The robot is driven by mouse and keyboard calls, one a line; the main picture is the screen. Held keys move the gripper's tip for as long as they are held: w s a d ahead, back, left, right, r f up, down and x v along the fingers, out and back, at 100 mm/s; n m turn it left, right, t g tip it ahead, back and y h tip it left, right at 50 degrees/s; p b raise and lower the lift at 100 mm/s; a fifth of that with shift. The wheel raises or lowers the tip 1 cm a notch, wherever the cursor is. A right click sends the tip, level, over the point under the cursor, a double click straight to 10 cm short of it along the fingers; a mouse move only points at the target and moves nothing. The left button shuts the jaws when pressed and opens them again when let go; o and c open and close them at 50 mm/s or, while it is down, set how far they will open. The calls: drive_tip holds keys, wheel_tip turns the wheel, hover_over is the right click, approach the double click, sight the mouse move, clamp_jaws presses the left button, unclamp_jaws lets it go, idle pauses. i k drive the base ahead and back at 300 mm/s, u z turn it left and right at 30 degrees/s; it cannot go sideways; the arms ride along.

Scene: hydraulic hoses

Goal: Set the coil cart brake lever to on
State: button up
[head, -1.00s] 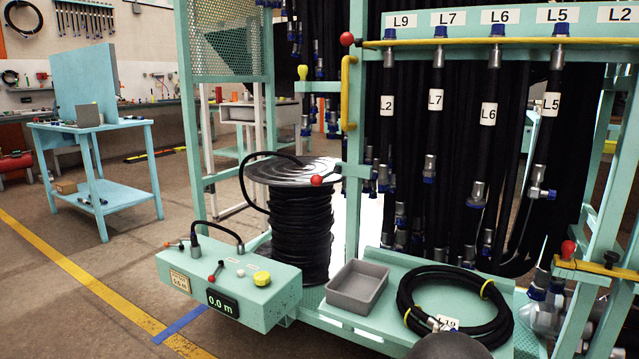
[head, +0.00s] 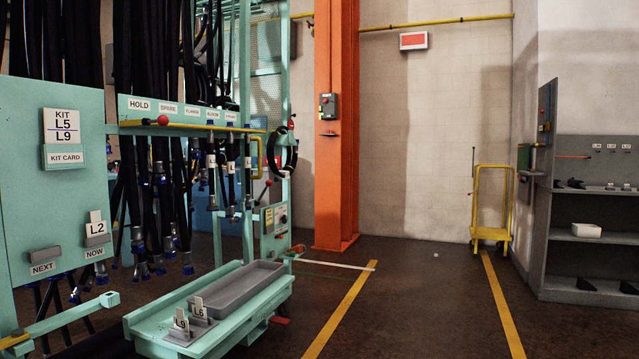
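A small yellow wheeled cart (head: 491,205) stands against the back wall, right of centre. It has an upright frame and a low deck. A thin upright rod with a dark tip (head: 473,150) rises at its left side; I cannot tell whether this is the brake lever, or how it is set. No label on the cart is readable. My gripper is not in view.
A teal hose rack (head: 60,215) with a shelf holding a long grey tray (head: 236,288) fills the left. An orange column (head: 336,120) stands behind. Grey shelves (head: 590,220) stand right. The floor between the yellow lines (head: 345,305) is mostly clear.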

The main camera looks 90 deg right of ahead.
sight(269, 182)
drive_tip(key=z, duration=3.1)
drive_tip(key=i, duration=2.75)
drive_tip(key=z, duration=0.05)
